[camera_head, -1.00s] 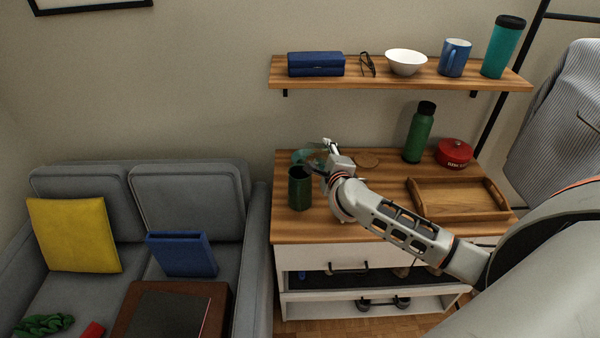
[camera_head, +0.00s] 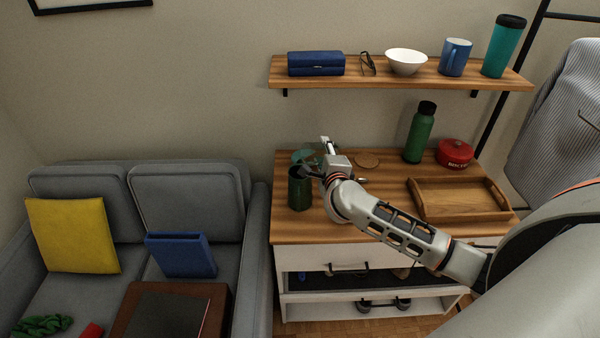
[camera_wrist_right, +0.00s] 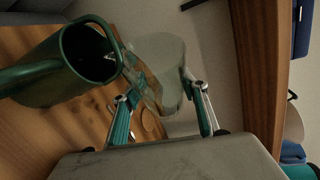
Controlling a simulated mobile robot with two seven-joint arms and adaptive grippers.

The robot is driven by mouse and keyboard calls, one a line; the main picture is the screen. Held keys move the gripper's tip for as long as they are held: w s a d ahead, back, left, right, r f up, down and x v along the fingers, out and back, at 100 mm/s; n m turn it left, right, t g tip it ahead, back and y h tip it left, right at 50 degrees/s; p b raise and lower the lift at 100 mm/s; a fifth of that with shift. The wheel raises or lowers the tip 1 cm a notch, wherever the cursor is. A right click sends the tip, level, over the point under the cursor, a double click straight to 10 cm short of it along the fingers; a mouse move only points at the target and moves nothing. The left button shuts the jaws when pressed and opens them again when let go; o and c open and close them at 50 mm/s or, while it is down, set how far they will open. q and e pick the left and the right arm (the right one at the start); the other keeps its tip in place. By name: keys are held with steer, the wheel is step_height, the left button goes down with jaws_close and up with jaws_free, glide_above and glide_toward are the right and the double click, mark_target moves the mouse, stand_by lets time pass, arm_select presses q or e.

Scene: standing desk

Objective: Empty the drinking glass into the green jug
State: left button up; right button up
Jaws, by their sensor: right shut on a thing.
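The green jug (camera_head: 299,192) stands upright on the front left of the wooden cabinet top, its dark opening facing up. In the right wrist view the jug (camera_wrist_right: 42,78) is at the left with its handle toward the left edge. My right gripper (camera_head: 317,158) is just behind and right of the jug's rim, shut on the clear drinking glass (camera_head: 304,156). In the right wrist view the glass (camera_wrist_right: 158,60) is between the fingers, tilted, with one end close to the jug's mouth. I cannot tell whether liquid is in it. My left gripper is not in view.
A round wooden coaster (camera_head: 367,160), a green bottle (camera_head: 419,135), a red pot (camera_head: 455,153) and a wooden tray (camera_head: 460,202) are on the cabinet top (camera_head: 340,232). A wall shelf (camera_head: 390,77) with several items hangs above. A grey sofa (camera_head: 255,230) stands left.

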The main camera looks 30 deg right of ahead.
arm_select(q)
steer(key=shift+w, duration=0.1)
arm_select(e)
steer(key=shift+a+r, duration=0.15)
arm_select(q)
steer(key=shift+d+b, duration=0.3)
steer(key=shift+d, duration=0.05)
arm_select(e)
steer(key=shift+a+r+n, duration=0.2)
steer(key=shift+n, duration=0.1)
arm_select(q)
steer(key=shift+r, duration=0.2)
arm_select(e)
steer(key=shift+r+h, duration=0.1)
steer(key=shift+h, duration=0.3)
steer(key=shift+n+p, duration=0.3)
steer(key=shift+p, duration=0.1)
steer(key=shift+r, duration=0.1)
arm_select(q)
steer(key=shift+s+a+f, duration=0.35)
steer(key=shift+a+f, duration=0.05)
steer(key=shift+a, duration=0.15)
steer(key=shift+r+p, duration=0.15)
steer(key=shift+p, duration=0.2)
arm_select(e)
steer(key=shift+a+r+n+t, duration=0.1)
steer(key=shift+r+n+t, duration=0.1)
steer(key=shift+n+t, duration=0.1)
